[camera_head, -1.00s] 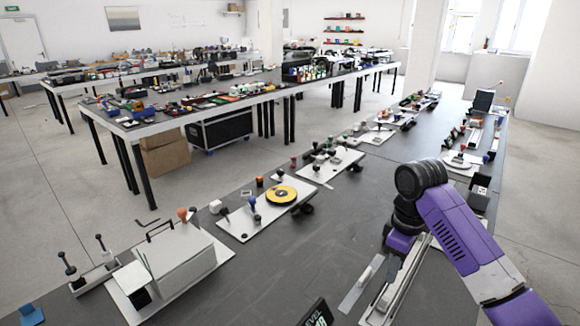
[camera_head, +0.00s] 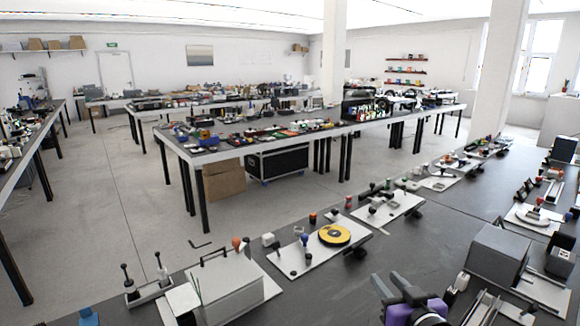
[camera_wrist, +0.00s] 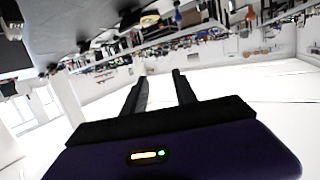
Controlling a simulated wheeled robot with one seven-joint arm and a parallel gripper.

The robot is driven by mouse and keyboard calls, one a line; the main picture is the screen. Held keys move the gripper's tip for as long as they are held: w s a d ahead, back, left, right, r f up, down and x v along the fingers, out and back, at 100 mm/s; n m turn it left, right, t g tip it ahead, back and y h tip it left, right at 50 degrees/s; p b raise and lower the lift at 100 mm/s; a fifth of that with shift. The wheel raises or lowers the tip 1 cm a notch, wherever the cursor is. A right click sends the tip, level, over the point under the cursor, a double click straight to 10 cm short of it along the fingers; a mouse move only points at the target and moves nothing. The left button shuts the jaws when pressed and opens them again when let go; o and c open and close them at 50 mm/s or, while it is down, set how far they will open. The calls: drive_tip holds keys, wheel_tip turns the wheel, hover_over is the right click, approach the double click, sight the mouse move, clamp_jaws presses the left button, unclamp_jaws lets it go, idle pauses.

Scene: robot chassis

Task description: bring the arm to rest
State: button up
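My gripper (camera_head: 387,277) shows at the bottom edge of the head view, right of centre, with its purple body partly cut off by the frame. Its two dark fingers point up and stand apart with nothing between them. In the wrist view the gripper (camera_wrist: 158,76) also has its fingers spread, with only the bright room beyond. The room appears upside down there. Most of my arm is out of the head view.
The dark workbench (camera_head: 330,286) runs beneath the gripper. A grey box (camera_head: 497,255) stands to its right. A white board with a yellow disc (camera_head: 335,235) and a light box (camera_head: 228,287) lie to its left. Bench surface between them is bare.

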drive_tip(key=s+a+f+h, duration=0.1)
drive_tip(key=s+f, duration=0.2)
drive_tip(key=s, duration=2.1)
drive_tip(key=s+f+m+h, duration=0.1)
drive_tip(key=s+f, duration=0.2)
drive_tip(key=s, duration=2.2)
drive_tip(key=shift+s+a+g, duration=0.2)
drive_tip(key=shift+a+g, duration=0.1)
drive_tip(key=shift+a, duration=0.05)
